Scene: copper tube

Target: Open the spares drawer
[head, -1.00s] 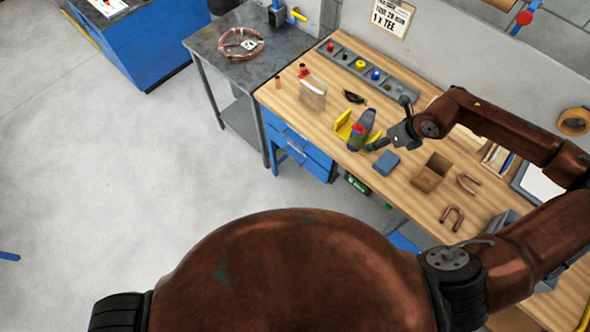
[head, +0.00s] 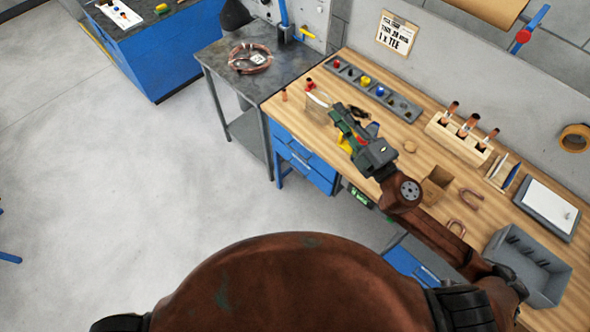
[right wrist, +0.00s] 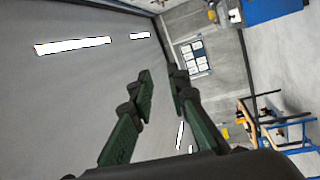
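A blue drawer unit (head: 301,160) hangs under the left end of the wooden workbench. Its drawer fronts look closed, and I cannot read which one is for spares. More blue drawer fronts (head: 408,264) show lower right, partly behind my right arm. My right gripper (head: 341,114) is above the bench top, beyond the drawer unit and apart from it. In the right wrist view its two green fingers (right wrist: 160,77) are spread with nothing between them. My left gripper is not in view.
Small parts, a parts strip (head: 399,106), a cardboard box (head: 437,184), copper bends (head: 470,197) and a grey bin (head: 530,265) stand on the bench. A grey side table (head: 226,57) with a copper coil adjoins its left end. The floor (head: 150,190) before the drawers is clear.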

